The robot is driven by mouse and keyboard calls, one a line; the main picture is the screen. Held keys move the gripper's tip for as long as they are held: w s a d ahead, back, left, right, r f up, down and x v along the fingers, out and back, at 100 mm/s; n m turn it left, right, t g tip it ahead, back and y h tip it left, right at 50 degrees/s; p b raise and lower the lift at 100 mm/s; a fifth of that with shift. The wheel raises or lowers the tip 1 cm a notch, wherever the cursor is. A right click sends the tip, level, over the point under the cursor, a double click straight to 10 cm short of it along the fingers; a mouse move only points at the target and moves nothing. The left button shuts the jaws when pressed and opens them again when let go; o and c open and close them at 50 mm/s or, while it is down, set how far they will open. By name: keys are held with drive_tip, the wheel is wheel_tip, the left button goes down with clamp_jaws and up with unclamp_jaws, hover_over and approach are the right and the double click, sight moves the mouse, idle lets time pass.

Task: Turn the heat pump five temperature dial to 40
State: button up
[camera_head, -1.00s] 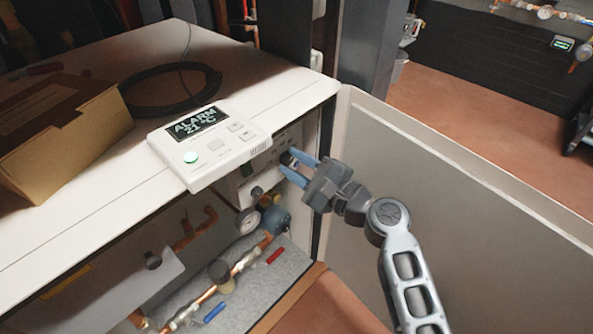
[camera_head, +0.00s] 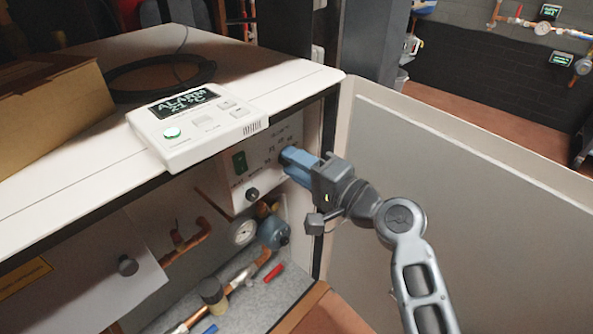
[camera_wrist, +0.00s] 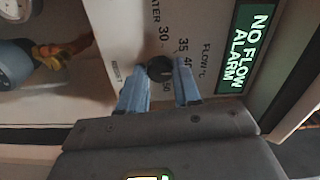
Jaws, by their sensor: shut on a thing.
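The temperature dial (camera_wrist: 160,68) is a small black knob on a white control panel (camera_head: 266,153) inside the open cabinet. In the wrist view, printed numbers including 30, 35 and 40 curve around it beside "FLOW °C". My gripper (camera_head: 290,158) reaches into the cabinet at the panel. In the wrist view its blue fingers (camera_wrist: 159,80) stand on either side of the dial, shut on it. The dial's pointer is too dark to read. In the head view the fingers hide the dial.
A controller (camera_head: 195,125) on the cabinet top reads ALARM and 21 °C. A display (camera_wrist: 245,45) reads NO FLOW ALARM. The open door (camera_head: 460,190) stands to the right of my arm. A gauge (camera_head: 243,232), copper pipes and a lower black knob (camera_head: 252,194) are nearby.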

drive_tip(key=shift+f+n, duration=0.1)
drive_tip(key=shift+n, duration=0.3)
drive_tip(key=o, duration=1.1)
drive_tip(key=shift+c, duration=0.2)
drive_tip(key=p+v, duration=0.1)
drive_tip(key=v, duration=0.7)
